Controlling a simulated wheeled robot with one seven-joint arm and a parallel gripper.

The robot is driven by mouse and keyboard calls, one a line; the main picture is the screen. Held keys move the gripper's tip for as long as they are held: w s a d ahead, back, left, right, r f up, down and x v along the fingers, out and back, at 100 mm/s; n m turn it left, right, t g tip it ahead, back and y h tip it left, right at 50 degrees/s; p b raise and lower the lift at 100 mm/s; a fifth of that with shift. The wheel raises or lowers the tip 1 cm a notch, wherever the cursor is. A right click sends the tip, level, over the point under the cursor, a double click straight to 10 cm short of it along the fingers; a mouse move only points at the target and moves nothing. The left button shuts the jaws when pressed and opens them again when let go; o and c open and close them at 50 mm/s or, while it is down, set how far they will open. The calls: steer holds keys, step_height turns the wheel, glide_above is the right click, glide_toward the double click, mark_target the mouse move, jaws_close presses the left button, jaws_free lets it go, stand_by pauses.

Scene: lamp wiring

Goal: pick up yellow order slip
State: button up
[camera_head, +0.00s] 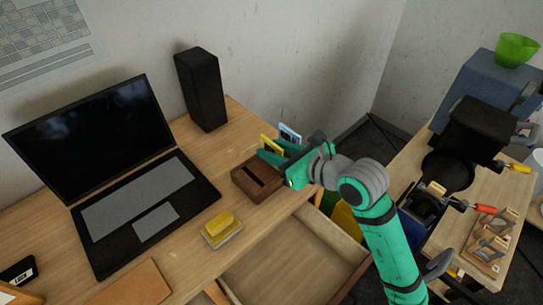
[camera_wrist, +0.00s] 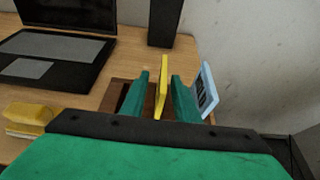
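The yellow order slip (camera_head: 270,143) stands upright in a dark brown wooden holder (camera_head: 250,189) on the desk. It also shows in the wrist view (camera_wrist: 169,68), between my two fingers. My gripper (camera_wrist: 160,95) is open, with one green finger on each side of the slip. There is a clear gap between the left finger and the slip, and the right finger is closer to it. In the head view my gripper (camera_head: 277,156) hides the slip's lower part and some of the holder.
A light blue card (camera_head: 290,133) stands just right of my right finger. A laptop (camera_head: 112,173), a black speaker (camera_head: 202,88) and a yellow block on a pale base (camera_head: 221,227) are on the desk. An open drawer (camera_head: 296,266) is below my arm.

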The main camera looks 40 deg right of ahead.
mark_target(262, 146)
steer(key=shift+d+x, duration=0.2)
steer(key=shift+x, duration=2.4)
steer(key=shift+f, duration=0.15)
steer(key=c, duration=0.7)
steer(key=shift+a, duration=0.1)
jaws_close()
